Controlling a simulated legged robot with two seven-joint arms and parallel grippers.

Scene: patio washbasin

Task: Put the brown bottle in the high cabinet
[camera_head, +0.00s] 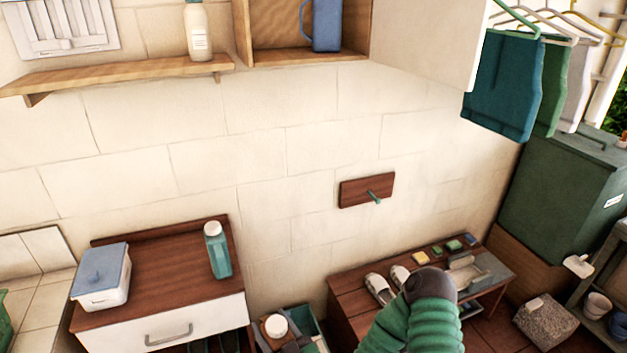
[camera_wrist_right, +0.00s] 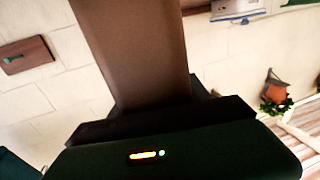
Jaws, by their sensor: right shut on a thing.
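The brown bottle (camera_head: 276,326) shows at the bottom edge of the head view, its white cap up and most of its body cut off. My right gripper (camera_head: 291,346) is shut on it, only its dark edge showing in the head view. In the right wrist view a broad brown surface (camera_wrist_right: 140,50), the bottle by its colour, rises from the dark gripper body. The high cabinet (camera_head: 275,22) is at the top middle of the head view, open at the front, with a blue pitcher (camera_head: 327,24) inside. My left gripper is out of view.
A wooden shelf (camera_head: 120,76) with a white bottle (camera_head: 198,32) adjoins the cabinet. A white panel (camera_head: 425,35) is right of it. A wall board with a peg (camera_head: 367,190) hangs below. A drawer unit (camera_head: 165,280) bears a teal bottle (camera_head: 218,250). A low bench (camera_head: 350,297) stands right.

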